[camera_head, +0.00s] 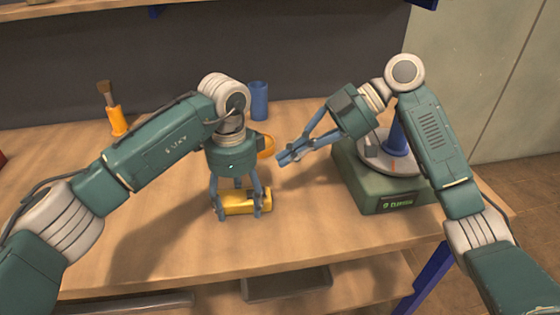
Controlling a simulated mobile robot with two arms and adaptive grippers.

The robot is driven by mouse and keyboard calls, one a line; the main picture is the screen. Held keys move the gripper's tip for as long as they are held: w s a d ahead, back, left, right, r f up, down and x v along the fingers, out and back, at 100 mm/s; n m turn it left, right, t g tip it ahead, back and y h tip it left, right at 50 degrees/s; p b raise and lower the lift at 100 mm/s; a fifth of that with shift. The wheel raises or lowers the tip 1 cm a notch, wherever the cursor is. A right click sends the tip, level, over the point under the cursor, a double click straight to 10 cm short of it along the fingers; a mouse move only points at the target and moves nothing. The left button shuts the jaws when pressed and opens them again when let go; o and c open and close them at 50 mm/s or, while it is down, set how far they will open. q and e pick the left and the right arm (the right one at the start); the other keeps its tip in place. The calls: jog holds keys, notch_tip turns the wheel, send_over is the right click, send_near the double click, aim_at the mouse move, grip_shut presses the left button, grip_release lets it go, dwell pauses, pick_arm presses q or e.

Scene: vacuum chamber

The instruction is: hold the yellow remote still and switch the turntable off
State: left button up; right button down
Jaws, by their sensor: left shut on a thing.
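The yellow remote (245,206) lies on the wooden workbench, left of the turntable. My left gripper (240,205) points down and is shut on the remote, one finger at each end. The fingers hide parts of the remote, and I cannot make out its buttons. The turntable (372,192) is a green box with a round grey platter on top, at the right of the bench. Green marks glow on its dark front panel (398,204). My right gripper (284,158) points left in front of the turntable, above the bench. Its fingertips meet, with nothing seen between them.
A blue cylinder (397,137) and a small grey block stand on the platter. Behind my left gripper are a blue cup (259,100) and a partly hidden orange thing (265,146). A brush in an orange holder (117,121) stands at the back left. The front bench is clear.

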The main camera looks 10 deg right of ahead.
pick_arm(q)
jog(key=o, duration=1.2)
jog(key=shift+r, duration=0.15)
